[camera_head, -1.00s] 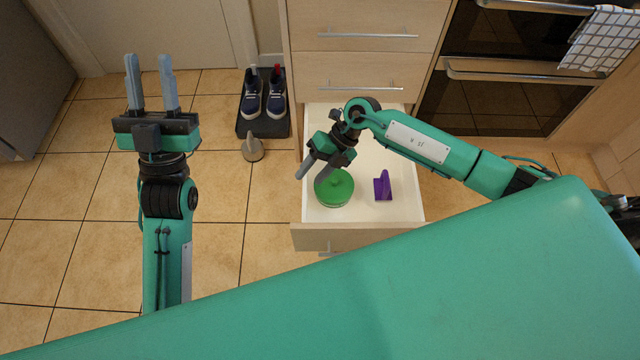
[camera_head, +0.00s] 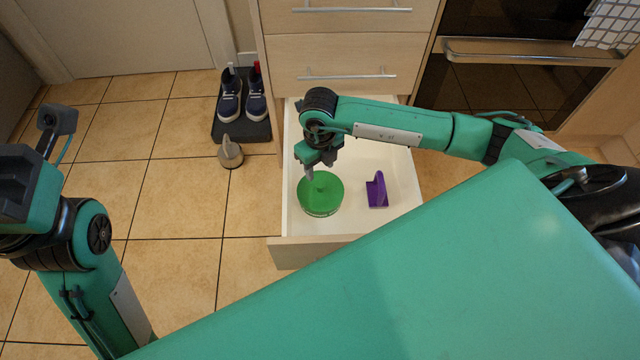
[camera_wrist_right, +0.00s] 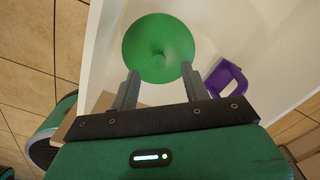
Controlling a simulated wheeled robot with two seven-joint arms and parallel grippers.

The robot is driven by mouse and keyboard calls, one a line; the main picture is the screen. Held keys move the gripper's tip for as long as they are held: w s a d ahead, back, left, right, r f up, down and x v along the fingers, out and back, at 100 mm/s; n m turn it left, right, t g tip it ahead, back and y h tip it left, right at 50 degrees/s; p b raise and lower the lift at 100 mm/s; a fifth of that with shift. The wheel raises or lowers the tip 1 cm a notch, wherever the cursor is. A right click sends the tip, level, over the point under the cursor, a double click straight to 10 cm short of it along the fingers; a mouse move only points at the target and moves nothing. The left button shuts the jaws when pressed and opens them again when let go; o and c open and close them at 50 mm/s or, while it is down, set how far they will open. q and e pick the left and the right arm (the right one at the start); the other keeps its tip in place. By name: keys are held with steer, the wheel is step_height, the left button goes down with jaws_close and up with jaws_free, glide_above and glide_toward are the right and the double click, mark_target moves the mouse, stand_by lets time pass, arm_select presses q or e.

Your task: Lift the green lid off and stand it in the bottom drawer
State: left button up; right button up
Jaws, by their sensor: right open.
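The green lid (camera_head: 325,186) sits on a round container in the open bottom drawer (camera_head: 350,224), toward its left side. The lid has a small knob in its middle. It also shows in the right wrist view (camera_wrist_right: 158,45). My right gripper (camera_head: 309,174) is above the lid and points down at it. In the right wrist view its two fingers (camera_wrist_right: 160,80) are apart with nothing between them, and the lid's knob lies just beyond the fingertips.
A purple holder (camera_head: 377,190) stands in the drawer, right of the green container; it shows in the wrist view too (camera_wrist_right: 228,78). Shoes on a dark mat (camera_head: 240,130) and a grey doorstop-like object (camera_head: 230,153) are on the tiled floor left of the drawer.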

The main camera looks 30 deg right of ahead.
mark_target(320, 183)
steer(key=shift+s+a+f+b, duration=0.15)
steer(key=shift+f+b, duration=0.85)
steer(key=shift+f, duration=0.7)
steer(key=shift+s+f+b, duration=0.15)
steer(key=shift+f+b, duration=0.85)
steer(key=shift+f, duration=0.65)
jaws_close()
